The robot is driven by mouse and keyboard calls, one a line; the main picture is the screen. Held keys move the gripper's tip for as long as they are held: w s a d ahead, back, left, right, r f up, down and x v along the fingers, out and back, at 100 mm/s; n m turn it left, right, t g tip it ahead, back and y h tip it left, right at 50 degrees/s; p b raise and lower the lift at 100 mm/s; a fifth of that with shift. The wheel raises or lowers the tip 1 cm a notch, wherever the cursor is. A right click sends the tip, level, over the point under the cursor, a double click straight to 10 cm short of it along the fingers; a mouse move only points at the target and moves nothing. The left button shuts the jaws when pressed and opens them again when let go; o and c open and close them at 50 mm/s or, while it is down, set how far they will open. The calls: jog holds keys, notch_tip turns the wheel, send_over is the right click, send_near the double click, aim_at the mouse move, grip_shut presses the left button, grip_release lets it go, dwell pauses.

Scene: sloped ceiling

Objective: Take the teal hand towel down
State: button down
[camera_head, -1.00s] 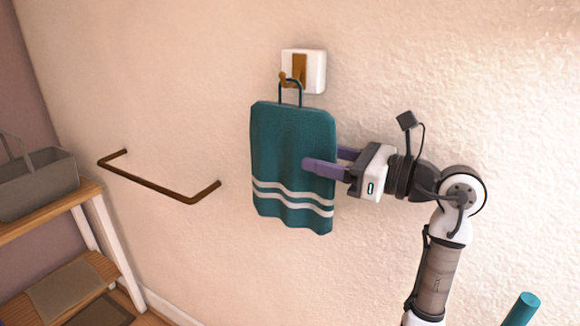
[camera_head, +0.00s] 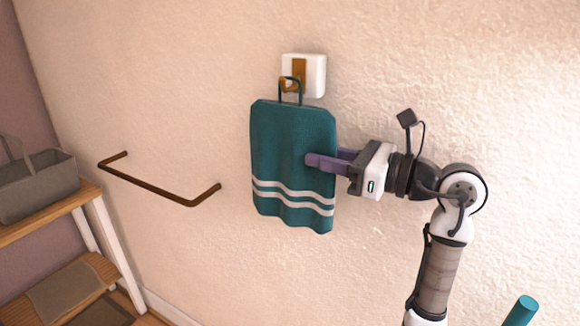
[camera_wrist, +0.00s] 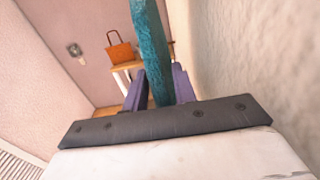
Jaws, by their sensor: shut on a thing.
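The teal hand towel (camera_head: 293,150) with white stripes near its bottom hangs upright against the wall. Its dark loop (camera_head: 291,90) is at the brown hook (camera_head: 299,70) on a white wall plate (camera_head: 318,76). The hook's round tip shows within the loop; I cannot tell whether the loop still rests on it. My gripper (camera_head: 326,160) comes from the right and is shut on the towel's right edge at about mid-height. In the wrist view, the towel (camera_wrist: 152,45) stands edge-on between the two purple fingers of my gripper (camera_wrist: 159,88).
A bronze rail (camera_head: 150,183) juts from the wall at left. A wooden shelf unit (camera_head: 88,190) with a grey basket (camera_head: 38,183) stands further left. The wrist view shows an orange bag (camera_wrist: 119,50). The wall below the towel is clear.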

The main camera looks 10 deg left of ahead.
jog(key=shift+r+p, duration=0.45)
jog(key=shift+r, duration=0.5)
jog(key=s+a+b, duration=0.1)
jog(key=s+a, duration=0.1)
jog(key=s, duration=0.6)
jog(key=shift+a+b, duration=0.3)
jog(key=shift+b, duration=0.1)
jog(key=shift+s+f, duration=0.1)
